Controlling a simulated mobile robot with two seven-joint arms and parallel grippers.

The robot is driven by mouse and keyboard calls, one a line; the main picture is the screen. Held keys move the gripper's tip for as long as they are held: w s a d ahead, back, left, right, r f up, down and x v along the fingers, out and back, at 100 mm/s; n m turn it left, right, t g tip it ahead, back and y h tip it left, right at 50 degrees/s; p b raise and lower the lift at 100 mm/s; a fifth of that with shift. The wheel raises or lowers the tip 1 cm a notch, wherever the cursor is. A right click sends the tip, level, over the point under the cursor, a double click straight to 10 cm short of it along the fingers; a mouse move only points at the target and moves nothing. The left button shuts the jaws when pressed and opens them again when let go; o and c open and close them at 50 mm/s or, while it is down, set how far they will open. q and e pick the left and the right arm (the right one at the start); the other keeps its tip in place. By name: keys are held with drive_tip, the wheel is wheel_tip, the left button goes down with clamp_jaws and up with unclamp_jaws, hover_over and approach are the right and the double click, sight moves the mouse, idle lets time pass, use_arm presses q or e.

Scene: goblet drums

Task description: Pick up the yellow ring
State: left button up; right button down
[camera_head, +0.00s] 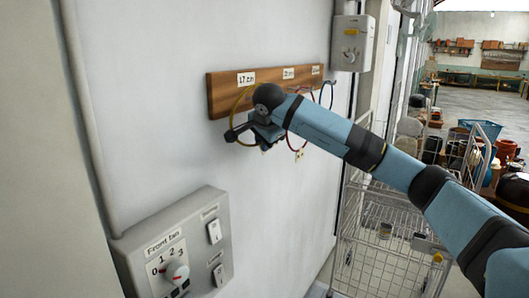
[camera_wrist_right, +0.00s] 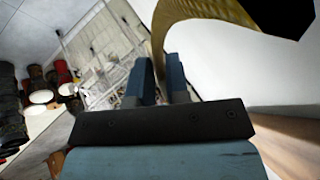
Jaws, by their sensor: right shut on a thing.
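The yellow ring (camera_head: 236,104) hangs at the left end of a wooden board (camera_head: 218,97) on the wall, below a label reading "17 cm". My right gripper (camera_head: 236,134) is at the ring's lower part, and my wrist hides much of the ring. In the right wrist view the ring (camera_wrist_right: 165,28) shows as a broad yellow band running down between the two fingers (camera_wrist_right: 163,75). The right gripper is shut on it. Whether the ring is still on its peg is hidden. My left gripper is not in view.
A red ring (camera_head: 287,121) and a dark ring (camera_head: 331,92) hang further right on the board, close to my right forearm. A grey switch panel (camera_head: 195,236) juts from the wall below left. A white box (camera_head: 352,43) is at upper right. A wire cart (camera_head: 375,262) stands right of the wall.

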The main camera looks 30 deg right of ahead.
drive_tip(key=s+d+b, duration=0.1)
drive_tip(key=s+d, duration=0.2)
drive_tip(key=s, duration=0.5)
drive_tip(key=s+d+b, duration=0.2)
drive_tip(key=s+d, duration=0.1)
drive_tip(key=s, duration=0.5)
drive_tip(key=shift+s+d, duration=0.35)
drive_tip(key=shift+d, duration=0.05)
